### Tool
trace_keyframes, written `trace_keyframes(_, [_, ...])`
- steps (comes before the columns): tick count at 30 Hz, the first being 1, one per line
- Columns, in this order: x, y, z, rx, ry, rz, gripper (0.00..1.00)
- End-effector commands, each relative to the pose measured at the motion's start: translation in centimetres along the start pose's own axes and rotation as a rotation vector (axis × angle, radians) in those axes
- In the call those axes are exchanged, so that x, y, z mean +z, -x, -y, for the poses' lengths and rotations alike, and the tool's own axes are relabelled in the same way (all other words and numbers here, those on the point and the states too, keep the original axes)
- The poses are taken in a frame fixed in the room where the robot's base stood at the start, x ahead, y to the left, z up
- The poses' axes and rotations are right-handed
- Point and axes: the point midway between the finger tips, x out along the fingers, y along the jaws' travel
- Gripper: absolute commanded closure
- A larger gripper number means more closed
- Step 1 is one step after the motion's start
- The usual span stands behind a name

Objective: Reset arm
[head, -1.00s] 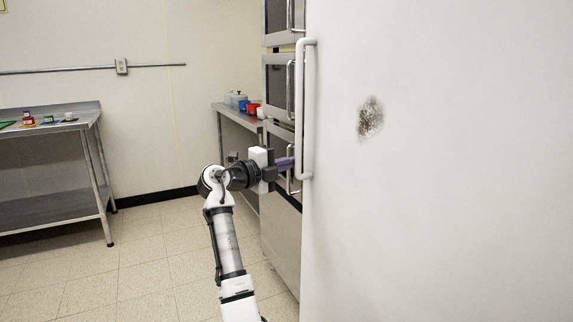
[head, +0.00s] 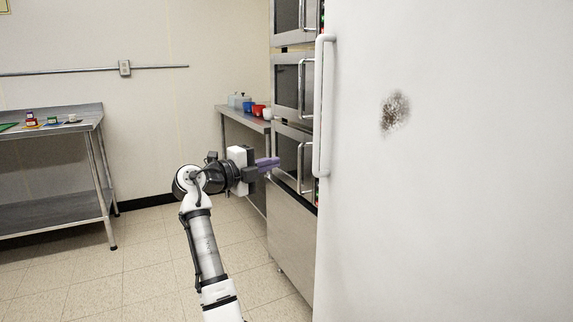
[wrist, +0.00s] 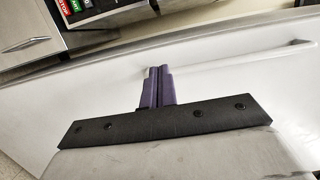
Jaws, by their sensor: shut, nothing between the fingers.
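My gripper (head: 268,164) has purple fingers and points right, toward the large white door. In the wrist view its fingers (wrist: 157,75) are together with nothing between them. The white door (head: 450,200) fills the right of the head view and has a dark speckled smudge. Its vertical white handle (head: 325,105) stands to the right of my fingertips, with a gap in the head view. In the wrist view the handle (wrist: 240,58) runs behind and to the right of the fingers.
Stacked steel ovens (head: 293,85) with bar handles stand behind the door's edge. A steel counter (head: 240,117) holds a blue container, a red one and a white cup. A steel table (head: 60,128) with small items stands at left. The tiled floor (head: 140,255) between is clear.

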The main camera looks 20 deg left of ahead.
Motion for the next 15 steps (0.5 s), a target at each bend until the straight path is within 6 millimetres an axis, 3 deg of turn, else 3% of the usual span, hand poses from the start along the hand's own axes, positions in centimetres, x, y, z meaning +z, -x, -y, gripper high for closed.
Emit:
trace_keyframes(6, [1.4, 3.2, 0.0, -0.001, 0.000, 0.003, 1.00])
trace_keyframes(15, [1.8, 4.2, 0.0, -0.001, 0.001, 0.003, 1.00])
